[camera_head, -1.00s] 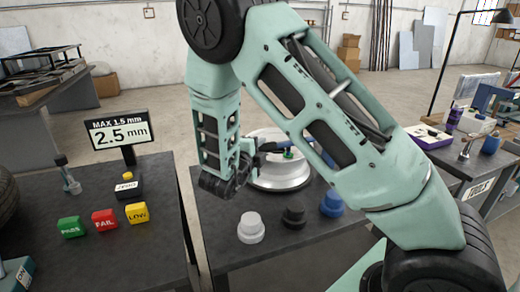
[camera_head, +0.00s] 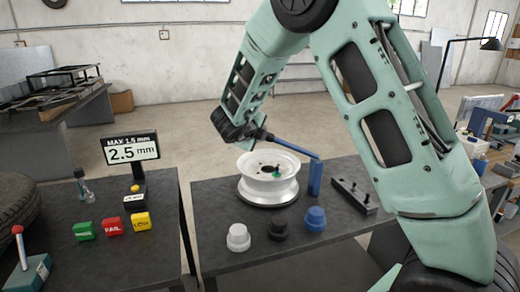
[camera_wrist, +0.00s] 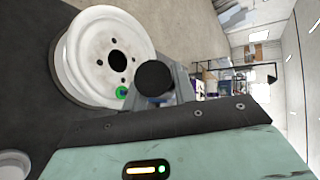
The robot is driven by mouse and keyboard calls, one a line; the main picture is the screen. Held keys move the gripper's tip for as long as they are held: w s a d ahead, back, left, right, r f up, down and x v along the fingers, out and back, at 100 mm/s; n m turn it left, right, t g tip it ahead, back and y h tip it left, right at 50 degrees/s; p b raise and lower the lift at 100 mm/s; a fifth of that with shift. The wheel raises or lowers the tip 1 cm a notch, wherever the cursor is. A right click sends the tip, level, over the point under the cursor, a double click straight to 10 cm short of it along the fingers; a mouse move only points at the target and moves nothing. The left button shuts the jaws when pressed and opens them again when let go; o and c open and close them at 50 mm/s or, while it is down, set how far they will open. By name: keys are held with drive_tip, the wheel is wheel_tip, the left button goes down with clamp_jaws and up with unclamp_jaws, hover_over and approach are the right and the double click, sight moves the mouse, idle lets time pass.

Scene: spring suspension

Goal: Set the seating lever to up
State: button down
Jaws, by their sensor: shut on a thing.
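The seating lever (camera_head: 295,147) is a blue bar hinged on a blue post (camera_head: 315,178) at the right of the white wheel rim (camera_head: 268,182). The bar slopes up to the left, so its handle end is higher than its hinge. My gripper (camera_head: 252,134) is shut on the lever's black handle, above the rim. In the wrist view the round black handle end (camera_wrist: 155,82) shows between the fingers, and most of the bar is hidden behind it. A green piece (camera_wrist: 122,92) sits at one hole of the rim.
White (camera_head: 238,238), black (camera_head: 278,230) and blue (camera_head: 314,219) knob-shaped parts stand at the table's front. A black bar with holes (camera_head: 353,195) lies to the right. The left table holds a 2.5 mm display (camera_head: 131,149), coloured blocks and a red-knobbed lever (camera_head: 18,232).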

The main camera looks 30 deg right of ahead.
drive_tip(key=d+r+y+p, duration=0.1)
drive_tip(key=r, duration=0.1)
drive_tip(key=s+d+r+m+y+p, duration=0.1)
drive_tip(key=d+r+p, duration=0.1)
drive_tip(key=r, duration=0.1)
drive_tip(key=d+r+y+p, duration=0.1)
drive_tip(key=d+r, duration=0.1)
drive_tip(key=shift+s+r+m, duration=0.25)
drive_tip(key=shift+r+m, duration=0.05)
drive_tip(key=shift+m, duration=0.1)
drive_tip(key=s+d+r+m+t+y+p, duration=0.1)
drive_tip(key=s+d+r+y+p, duration=0.1)
drive_tip(key=d+p, duration=0.4)
drive_tip(key=s+d+r+m+y+p, duration=0.2)
drive_tip(key=d+p, duration=0.4)
drive_tip(key=d, duration=0.4)
drive_tip(key=shift+s+r+t+y, duration=0.35)
drive_tip(key=shift+r+y, duration=0.35)
drive_tip(key=shift+y, duration=0.7)
drive_tip(key=shift+d+m, duration=0.2)
drive_tip(key=shift+m, duration=0.1)
drive_tip(key=c, duration=1.4)
unclamp_jaws()
drive_tip(key=b+v, duration=0.1)
drive_tip(key=v, duration=1.6)
drive_tip(key=shift+s, duration=0.2)
